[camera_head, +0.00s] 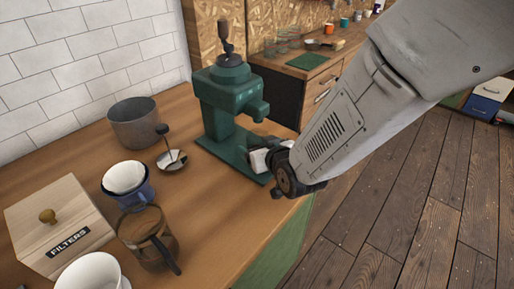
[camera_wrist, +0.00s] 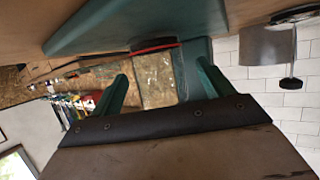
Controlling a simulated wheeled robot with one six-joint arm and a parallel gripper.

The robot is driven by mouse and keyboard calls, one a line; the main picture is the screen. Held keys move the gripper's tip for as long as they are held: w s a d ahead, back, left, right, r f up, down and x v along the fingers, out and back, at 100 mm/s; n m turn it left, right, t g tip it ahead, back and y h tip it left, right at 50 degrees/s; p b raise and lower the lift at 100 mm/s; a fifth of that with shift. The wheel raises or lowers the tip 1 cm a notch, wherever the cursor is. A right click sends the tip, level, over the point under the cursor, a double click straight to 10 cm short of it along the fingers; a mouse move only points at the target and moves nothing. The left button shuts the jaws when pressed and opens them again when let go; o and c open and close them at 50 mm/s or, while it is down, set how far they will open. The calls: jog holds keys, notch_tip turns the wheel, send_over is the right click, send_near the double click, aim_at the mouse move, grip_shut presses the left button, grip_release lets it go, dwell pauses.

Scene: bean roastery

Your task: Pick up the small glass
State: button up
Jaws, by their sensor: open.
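A few clear glasses (camera_head: 283,42) stand on the far counter at the back in the head view, small and faint. I cannot tell which one is the small glass, and no glass is clear in the wrist view. My gripper (camera_head: 258,152) is above the front edge of the near counter, beside the green grinder (camera_head: 228,98) and over its base, well away from those glasses.
The near wooden counter (camera_head: 205,228) holds a grey pot (camera_head: 134,122), a small dish (camera_head: 172,160), a blue dripper (camera_head: 134,196), a brown glass jug (camera_head: 148,240), a white cup (camera_head: 90,274) and a filters box (camera_head: 60,222). Wooden floor (camera_head: 420,200) is open at right.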

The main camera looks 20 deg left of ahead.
jog(key=shift+x, duration=1)
jog(key=shift+c, duration=0.3)
jog(key=c, duration=1.2)
jog(key=shift+r, duration=0.1)
